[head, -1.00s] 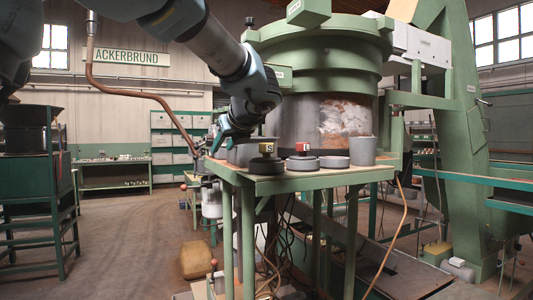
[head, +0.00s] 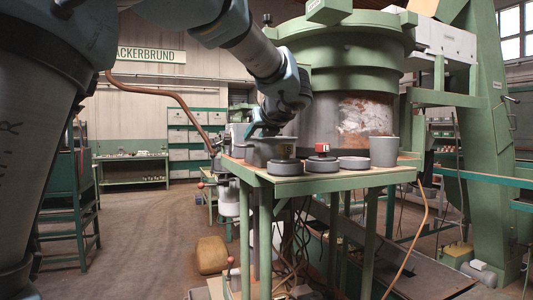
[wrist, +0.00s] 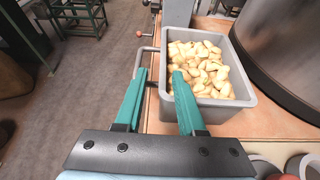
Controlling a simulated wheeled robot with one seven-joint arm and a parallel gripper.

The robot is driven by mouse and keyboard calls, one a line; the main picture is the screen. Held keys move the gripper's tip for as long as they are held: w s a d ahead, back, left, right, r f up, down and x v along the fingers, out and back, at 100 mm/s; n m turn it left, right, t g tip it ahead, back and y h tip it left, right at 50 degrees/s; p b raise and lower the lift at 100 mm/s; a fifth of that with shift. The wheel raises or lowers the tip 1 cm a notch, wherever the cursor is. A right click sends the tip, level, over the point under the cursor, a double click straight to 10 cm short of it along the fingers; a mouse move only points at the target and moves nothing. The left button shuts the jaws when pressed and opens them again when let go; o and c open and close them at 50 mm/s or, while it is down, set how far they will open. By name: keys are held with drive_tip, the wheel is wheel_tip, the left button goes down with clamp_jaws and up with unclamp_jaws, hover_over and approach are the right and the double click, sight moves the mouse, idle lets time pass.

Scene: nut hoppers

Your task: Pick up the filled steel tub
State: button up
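The steel tub (wrist: 228,114) is a grey rectangular bin filled with pale yellowish nuts (wrist: 204,72). It stands upright on the tabletop, and a thin wire handle (wrist: 148,50) sticks out from its left side. The tub also shows in the head view (head: 257,153), partly hidden behind round dishes. My gripper (wrist: 159,72) is open, its two teal fingers apart at the tub's left side. The right finger overlaps the tub's left wall in the picture, and the left finger is outside it, near the handle. In the head view my gripper (head: 260,131) is just above the tub.
A large steel hopper (head: 335,120) rises close behind the tub. Open floor (head: 150,235) lies to the left.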

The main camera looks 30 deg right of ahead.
drive_tip(key=p, duration=0.3)
hover_over(251, 164)
drive_tip(key=shift+w+d+f, duration=0.1)
drive_tip(key=shift+w+f, duration=0.1)
drive_tip(key=shift+f, duration=0.95)
clamp_jaws()
drive_tip(key=shift+r, duration=0.1)
idle(0.4)
